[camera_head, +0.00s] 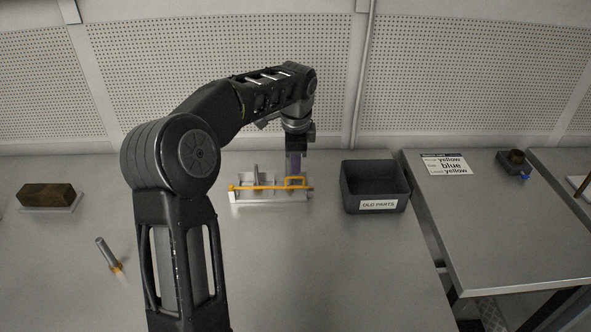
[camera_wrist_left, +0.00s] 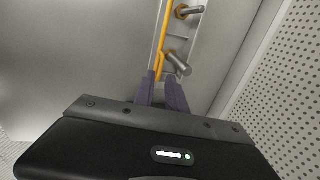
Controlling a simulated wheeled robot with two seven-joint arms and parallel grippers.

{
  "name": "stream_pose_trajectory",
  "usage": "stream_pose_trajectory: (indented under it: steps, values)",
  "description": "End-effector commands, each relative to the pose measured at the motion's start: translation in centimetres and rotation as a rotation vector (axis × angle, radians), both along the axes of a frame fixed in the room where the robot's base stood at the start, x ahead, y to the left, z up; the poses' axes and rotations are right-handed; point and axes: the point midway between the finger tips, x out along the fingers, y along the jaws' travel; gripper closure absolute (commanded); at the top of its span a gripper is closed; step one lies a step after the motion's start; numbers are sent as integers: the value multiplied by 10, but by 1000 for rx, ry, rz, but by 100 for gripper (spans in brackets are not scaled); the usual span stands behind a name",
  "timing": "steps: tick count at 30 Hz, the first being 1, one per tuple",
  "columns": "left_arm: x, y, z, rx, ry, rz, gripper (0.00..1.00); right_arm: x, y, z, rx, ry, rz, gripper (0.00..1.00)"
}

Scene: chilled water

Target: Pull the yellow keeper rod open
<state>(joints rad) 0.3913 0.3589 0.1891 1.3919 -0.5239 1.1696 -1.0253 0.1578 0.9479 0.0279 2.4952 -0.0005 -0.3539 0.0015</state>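The yellow keeper rod (camera_head: 262,187) lies across the front of a pale metal fixture (camera_head: 270,198), with a loop handle at its right end. My left gripper (camera_head: 294,172) points down at the loop handle. In the left wrist view the rod (camera_wrist_left: 164,42) runs down to the two purple fingers of my left gripper (camera_wrist_left: 161,77). A narrow gap shows between the fingers, with the rod's end at the tips. Whether they touch or clamp it I cannot tell. Grey metal pegs (camera_wrist_left: 180,64) stand on the fixture beside the rod. My right gripper is not in view.
A dark bin labelled OLD PARTS (camera_head: 376,188) stands just right of the fixture. A brown block on a tray (camera_head: 47,196) and a grey-and-orange cylinder (camera_head: 109,255) lie at left. A side table (camera_head: 500,220) holds a sign (camera_head: 445,164) and a dark block (camera_head: 515,163).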

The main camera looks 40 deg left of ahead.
Motion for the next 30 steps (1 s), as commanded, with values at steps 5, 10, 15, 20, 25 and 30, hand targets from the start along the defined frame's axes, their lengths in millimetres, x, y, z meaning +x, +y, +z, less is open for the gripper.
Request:
stream_pose_trajectory:
  steps: [5,10,15,20,25,30]
  values:
    - [4,3,-25,0,2,-1,84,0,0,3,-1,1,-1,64]
    - [5,4,-37,-1,0,-1,84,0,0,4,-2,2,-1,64]
    - [6,4,-38,-1,0,-1,84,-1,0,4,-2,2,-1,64]
    - [6,4,-37,-1,0,-1,90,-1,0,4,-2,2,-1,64]
    - [6,4,-37,0,-1,0,100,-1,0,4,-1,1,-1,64]
    - [6,4,-37,0,-1,0,100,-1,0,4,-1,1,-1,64]
